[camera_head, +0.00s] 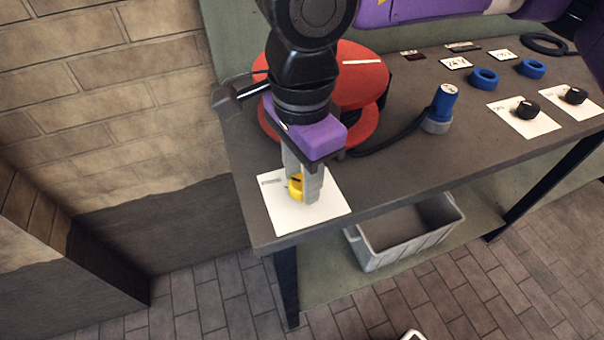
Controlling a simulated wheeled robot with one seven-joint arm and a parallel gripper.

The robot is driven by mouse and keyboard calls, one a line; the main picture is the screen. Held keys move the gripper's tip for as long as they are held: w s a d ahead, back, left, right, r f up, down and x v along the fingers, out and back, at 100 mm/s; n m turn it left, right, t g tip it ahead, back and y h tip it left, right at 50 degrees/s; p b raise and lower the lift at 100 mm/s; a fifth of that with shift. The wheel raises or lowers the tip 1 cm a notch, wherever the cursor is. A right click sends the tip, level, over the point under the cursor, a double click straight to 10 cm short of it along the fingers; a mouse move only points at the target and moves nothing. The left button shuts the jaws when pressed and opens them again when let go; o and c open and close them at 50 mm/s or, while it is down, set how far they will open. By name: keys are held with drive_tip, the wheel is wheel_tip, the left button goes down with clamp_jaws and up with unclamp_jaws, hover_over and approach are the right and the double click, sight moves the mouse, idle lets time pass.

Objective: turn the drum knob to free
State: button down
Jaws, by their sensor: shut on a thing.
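The drum knob (296,187) is yellow and sits on a white plate (325,208) at the bench's near left corner. My gripper (304,190) reaches straight down from above and is shut on the knob. Its grey fingers and purple body hide much of the knob, so its pointer cannot be read. Small markings on the plate's left side are too small to read. The red drum (362,80) stands just behind the gripper, partly hidden by my arm.
A blue and grey connector (440,108) with a dark cable stands right of the drum. Two black knobs on white plates, one here (527,109), and blue rings (484,78) are farther right. A grey bin (410,240) sits below the bench. A brick wall is at left.

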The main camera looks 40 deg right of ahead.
drive_tip(key=c, duration=0.9)
unclamp_jaws()
drive_tip(key=shift+c, duration=0.2)
wheel_tip(320, 180, up, 8)
drive_tip(key=shift+f+p, duration=0.1)
drive_tip(key=shift+p, duration=0.35)
